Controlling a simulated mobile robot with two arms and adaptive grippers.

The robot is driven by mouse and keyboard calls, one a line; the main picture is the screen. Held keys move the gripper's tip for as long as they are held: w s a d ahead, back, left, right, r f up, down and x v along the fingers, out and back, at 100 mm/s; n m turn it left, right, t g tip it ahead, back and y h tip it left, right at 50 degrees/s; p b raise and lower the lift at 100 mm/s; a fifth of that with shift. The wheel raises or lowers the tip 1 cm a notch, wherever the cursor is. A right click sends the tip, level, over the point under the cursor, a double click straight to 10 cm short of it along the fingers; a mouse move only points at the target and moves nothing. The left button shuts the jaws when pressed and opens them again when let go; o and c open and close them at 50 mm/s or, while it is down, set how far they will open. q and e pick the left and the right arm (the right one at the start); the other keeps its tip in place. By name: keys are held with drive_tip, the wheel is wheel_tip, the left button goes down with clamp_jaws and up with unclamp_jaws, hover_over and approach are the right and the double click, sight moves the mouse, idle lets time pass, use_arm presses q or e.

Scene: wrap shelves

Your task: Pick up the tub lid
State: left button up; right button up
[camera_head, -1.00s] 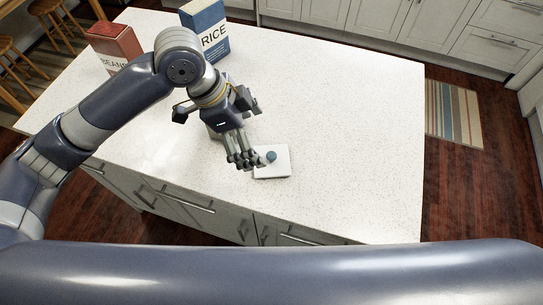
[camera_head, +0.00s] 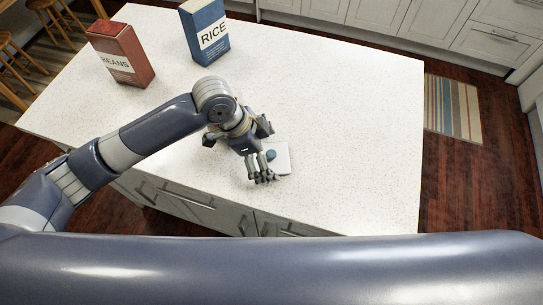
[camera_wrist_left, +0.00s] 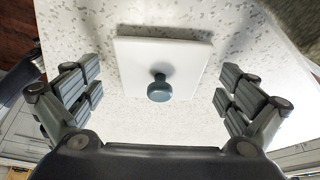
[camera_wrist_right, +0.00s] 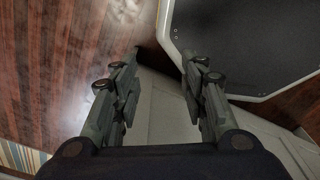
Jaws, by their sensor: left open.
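The tub lid (camera_head: 283,160) is a flat white square with a round blue-grey knob, lying on the white speckled counter near its front edge. In the left wrist view the lid (camera_wrist_left: 140,62) lies ahead, with its knob (camera_wrist_left: 160,88) standing up midway between the fingers. My left gripper (camera_head: 262,172) is at the lid's left side and hides part of it. In the left wrist view this gripper (camera_wrist_left: 160,95) is open, its fingers wide apart and empty. My right gripper (camera_wrist_right: 158,90) shows in its own wrist view, fingers apart and nothing between them.
A red beans box (camera_head: 121,54) and a blue rice box (camera_head: 205,32) stand at the back left of the counter (camera_head: 340,100). The counter's right part is clear. Stools (camera_head: 22,50) stand beyond the left side. A striped rug (camera_head: 453,108) lies on the floor at right.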

use_arm(q)
drive_tip(key=c, duration=1)
drive_tip(key=shift+c, duration=0.4)
use_arm(e)
drive_tip(key=shift+w, duration=0.8)
